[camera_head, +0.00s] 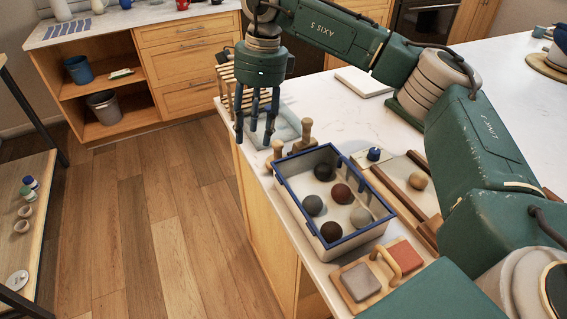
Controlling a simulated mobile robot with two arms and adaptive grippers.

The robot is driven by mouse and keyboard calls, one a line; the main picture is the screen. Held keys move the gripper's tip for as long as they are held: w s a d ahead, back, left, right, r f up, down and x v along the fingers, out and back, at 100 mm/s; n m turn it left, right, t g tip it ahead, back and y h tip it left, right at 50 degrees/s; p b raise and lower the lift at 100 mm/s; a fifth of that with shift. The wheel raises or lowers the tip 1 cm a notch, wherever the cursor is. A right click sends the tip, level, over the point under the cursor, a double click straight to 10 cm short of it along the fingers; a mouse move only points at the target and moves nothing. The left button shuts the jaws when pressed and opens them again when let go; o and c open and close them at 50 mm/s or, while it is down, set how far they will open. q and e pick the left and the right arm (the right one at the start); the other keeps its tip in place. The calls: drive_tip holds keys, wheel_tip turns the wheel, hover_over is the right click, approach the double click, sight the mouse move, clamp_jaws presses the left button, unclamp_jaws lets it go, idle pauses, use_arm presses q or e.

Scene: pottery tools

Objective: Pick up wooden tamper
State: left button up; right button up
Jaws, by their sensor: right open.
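Two upright wooden tools with knobbed handles stand on the white counter behind the blue-rimmed box. One wooden tool (306,132) is farther back, and the other wooden tool (277,151) is closer to the counter's left edge. Either could be the wooden tamper; I cannot tell which. My right gripper (256,134) points down with its fingers spread and nothing visible between them. It is just left of and behind the two tools, near the counter edge. My left gripper is not in view.
The blue-rimmed box (291,203) holds several clay balls. A wooden palette (336,284) with grey and red blocks sits in front. A slatted wooden rack (229,84) and a pale tray (287,122) are by the gripper.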

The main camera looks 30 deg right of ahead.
sight(278, 142)
drive_tip(key=shift+h, duration=0.8)
drive_tip(key=d, duration=0.4)
drive_tip(key=d+r, duration=0.1)
drive_tip(key=d, duration=0.1)
drive_tip(key=shift+s, duration=0.25)
wheel_tip(278, 142, down, 4)
drive_tip(key=shift+s+f, duration=0.1)
wheel_tip(278, 142, down, 5)
drive_tip(key=shift+f+p, duration=0.2)
drive_tip(key=shift+p, duration=0.9)
drive_tip(key=shift+f, duration=0.2)
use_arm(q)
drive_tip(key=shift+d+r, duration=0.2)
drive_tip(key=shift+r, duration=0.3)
use_arm(e)
drive_tip(key=shift+a, duration=0.1)
clamp_jaws()
